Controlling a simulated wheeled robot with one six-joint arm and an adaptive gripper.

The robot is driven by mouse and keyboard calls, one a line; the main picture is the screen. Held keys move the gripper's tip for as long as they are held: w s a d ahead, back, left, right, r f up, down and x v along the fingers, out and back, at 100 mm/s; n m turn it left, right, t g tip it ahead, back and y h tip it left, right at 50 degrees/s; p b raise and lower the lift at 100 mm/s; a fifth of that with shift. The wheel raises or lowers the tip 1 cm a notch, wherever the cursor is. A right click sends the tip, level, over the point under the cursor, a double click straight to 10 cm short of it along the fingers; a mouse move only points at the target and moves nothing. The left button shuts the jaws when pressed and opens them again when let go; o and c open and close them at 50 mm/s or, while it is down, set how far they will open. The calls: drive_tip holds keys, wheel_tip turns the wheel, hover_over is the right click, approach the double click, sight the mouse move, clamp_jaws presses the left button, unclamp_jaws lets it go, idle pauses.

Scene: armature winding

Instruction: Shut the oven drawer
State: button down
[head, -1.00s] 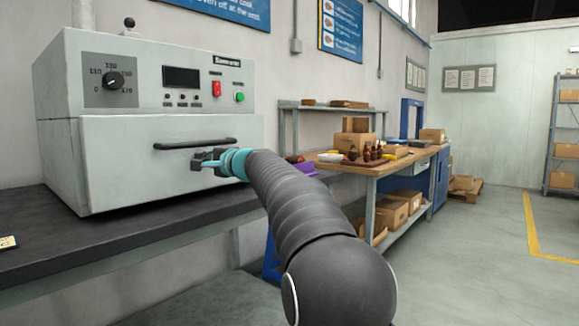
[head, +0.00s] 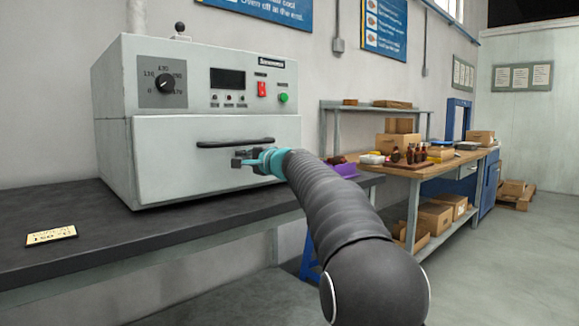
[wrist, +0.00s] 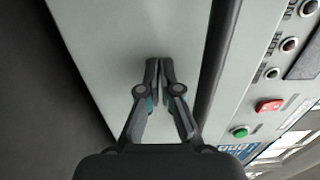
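The oven (head: 225,60) is a grey box on a dark bench at the left of the head view. Its drawer front (head: 170,165) carries a dark horizontal handle (head: 222,142). The front seems to stand slightly proud of the control panel above; how far the drawer is out is hard to tell. My gripper (head: 236,161) is just below the handle, in front of the drawer face. In the wrist view my gripper (wrist: 159,62) has its fingertips nearly together, with nothing between them. They point at the drawer face (wrist: 120,40), beside the handle (wrist: 215,70). Contact with the face cannot be told.
The bench (head: 110,230) holds a small yellow card (head: 51,236) at the front left. A wooden workbench (head: 430,180) with boxes and bottles stands to the right. Open floor (head: 500,270) lies at the right.

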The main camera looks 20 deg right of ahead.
drive_tip(key=b+v, duration=0.3)
drive_tip(key=v, duration=1.1)
drive_tip(key=s+a+f+n+g+h, duration=0.1)
drive_tip(key=s+f+n+g, duration=0.3)
drive_tip(key=f, duration=0.6)
drive_tip(key=s+a+f+n+g+h, duration=0.1)
drive_tip(key=s+f+g+h, duration=0.15)
drive_tip(key=s+f, duration=0.6)
drive_tip(key=s+a+f+n+g+h+p, duration=0.1)
drive_tip(key=s+f+n+g+h+p, duration=0.1)
drive_tip(key=s, duration=1.2)
drive_tip(key=s+a+f+n+g+h+p, duration=0.1)
drive_tip(key=s+f+n+p, duration=0.3)
drive_tip(key=s+f, duration=0.5)
drive_tip(key=s+n+g+h, duration=0.1)
drive_tip(key=s+n, duration=0.1)
drive_tip(key=s, duration=0.3)
drive_tip(key=shift+s+a+p, duration=0.25)
drive_tip(key=shift+p, duration=0.1)
